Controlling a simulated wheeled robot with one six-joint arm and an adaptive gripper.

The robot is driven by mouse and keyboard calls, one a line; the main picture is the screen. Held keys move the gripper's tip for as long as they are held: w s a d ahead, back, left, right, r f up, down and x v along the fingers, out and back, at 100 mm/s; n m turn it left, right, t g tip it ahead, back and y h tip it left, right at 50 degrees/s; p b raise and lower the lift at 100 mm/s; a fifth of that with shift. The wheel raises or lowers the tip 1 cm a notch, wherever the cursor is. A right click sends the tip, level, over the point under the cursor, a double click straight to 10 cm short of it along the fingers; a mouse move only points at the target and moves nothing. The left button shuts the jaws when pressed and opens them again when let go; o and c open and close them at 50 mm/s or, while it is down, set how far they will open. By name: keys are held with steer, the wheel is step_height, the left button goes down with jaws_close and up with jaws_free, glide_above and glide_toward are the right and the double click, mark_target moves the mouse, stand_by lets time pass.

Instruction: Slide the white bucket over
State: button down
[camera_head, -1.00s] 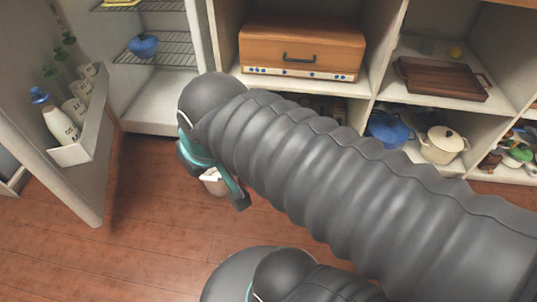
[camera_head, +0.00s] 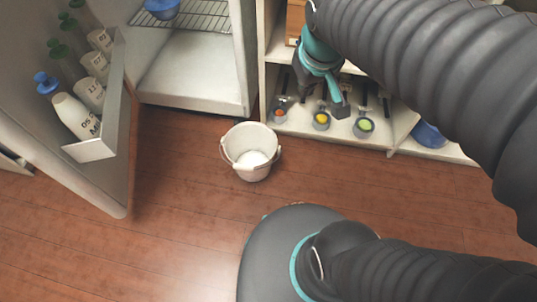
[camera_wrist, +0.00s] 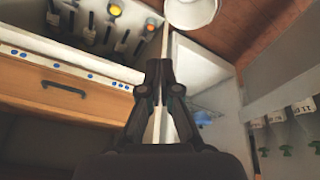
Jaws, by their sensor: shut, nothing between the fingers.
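The white bucket (camera_head: 250,144) stands upright on the wooden floor in the head view, its handle hanging down around its side. It is in front of the open cabinet and left of my gripper. Part of it shows at the top of the wrist view (camera_wrist: 190,10). My gripper (camera_head: 338,98) is shut and empty, up and right of the bucket, in front of the lower shelf and apart from the bucket. In the wrist view my gripper's fingers (camera_wrist: 160,66) are together, with the bucket beyond them.
The open door (camera_head: 112,100) with bottles in its rack stands at the left. Several utensils with coloured ends, including a yellow one (camera_head: 321,120), are on the low shelf behind my gripper. A blue pot (camera_head: 428,135) is farther right. Floor around the bucket is clear.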

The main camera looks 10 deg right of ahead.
steer(key=w+a+f+n+g+h+b, duration=0.1)
steer(key=w+a+f+n+b, duration=0.15)
steer(key=w+f, duration=0.55)
steer(key=w+a+f+n+g+b, duration=0.1)
steer(key=w+a+f+n+g, duration=0.2)
steer(key=f, duration=1)
steer(key=w+a+f+n+h+b, duration=0.1)
steer(key=w+a+f+n+b, duration=0.15)
steer(key=w+f, duration=0.65)
steer(key=a+f+n+g, duration=0.1)
steer(key=a+f+n, duration=0.2)
steer(key=f, duration=1.3)
steer(key=s+d+f+b, duration=0.2)
steer(key=d+f, duration=0.3)
steer(key=f, duration=0.3)
steer(key=shift+s+d+f, duration=0.35)
steer(key=shift+s, duration=0.1)
